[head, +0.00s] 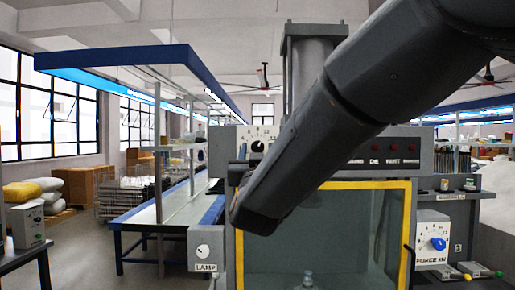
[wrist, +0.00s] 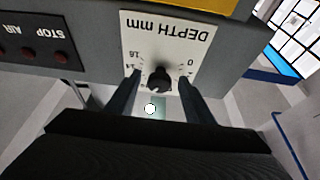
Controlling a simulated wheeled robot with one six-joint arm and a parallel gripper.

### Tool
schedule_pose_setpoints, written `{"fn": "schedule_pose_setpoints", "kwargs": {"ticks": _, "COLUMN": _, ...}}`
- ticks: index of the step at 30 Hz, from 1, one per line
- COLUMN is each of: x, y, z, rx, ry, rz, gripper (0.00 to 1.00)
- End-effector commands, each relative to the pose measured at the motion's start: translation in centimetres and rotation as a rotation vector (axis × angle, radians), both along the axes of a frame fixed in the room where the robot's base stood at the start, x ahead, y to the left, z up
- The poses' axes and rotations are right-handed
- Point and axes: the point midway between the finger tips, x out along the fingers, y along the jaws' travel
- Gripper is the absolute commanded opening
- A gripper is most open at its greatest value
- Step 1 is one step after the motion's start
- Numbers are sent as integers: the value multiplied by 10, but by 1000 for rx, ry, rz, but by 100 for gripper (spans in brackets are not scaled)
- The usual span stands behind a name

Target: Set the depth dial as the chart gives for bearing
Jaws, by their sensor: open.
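The depth dial is a black knob (wrist: 159,81) on a white plate (wrist: 160,38) marked DEPTH mm, upside down in the wrist view. Its scale shows 0 at the right and 16 at the left; the pointer's exact setting is too small to read. My gripper (wrist: 159,76) is open, with one dark finger on each side of the knob; I cannot tell whether they touch it. In the head view the knob (head: 257,146) shows on the machine's upper front, just left of my arm. No chart is readable in either view.
The grey press has a yellow-framed window (head: 408,230) below and red buttons (head: 386,149) to the right. A LAMP box (head: 206,248) stands left of it. A FORCE kN box with a blue dial (head: 438,243) stands right. A long blue bench (head: 150,222) runs behind.

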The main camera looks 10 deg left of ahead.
Motion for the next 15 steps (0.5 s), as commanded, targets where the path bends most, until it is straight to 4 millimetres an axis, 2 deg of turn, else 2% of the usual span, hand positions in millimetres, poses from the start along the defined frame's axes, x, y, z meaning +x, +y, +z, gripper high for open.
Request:
{"fn": "schedule_pose_setpoints", "kwargs": {"ticks": 7, "x": 1, "y": 0, "z": 0, "rx": 0, "ry": 0, "rz": 0, "gripper": 46}}
{"fn": "schedule_pose_setpoints", "kwargs": {"ticks": 14, "x": 1, "y": 0, "z": 0, "rx": 0, "ry": 0, "rz": 0, "gripper": 8}}
{"fn": "schedule_pose_setpoints", "kwargs": {"ticks": 15, "x": 0, "y": 0, "z": 0, "rx": 0, "ry": 0, "rz": 1, "gripper": 7}}
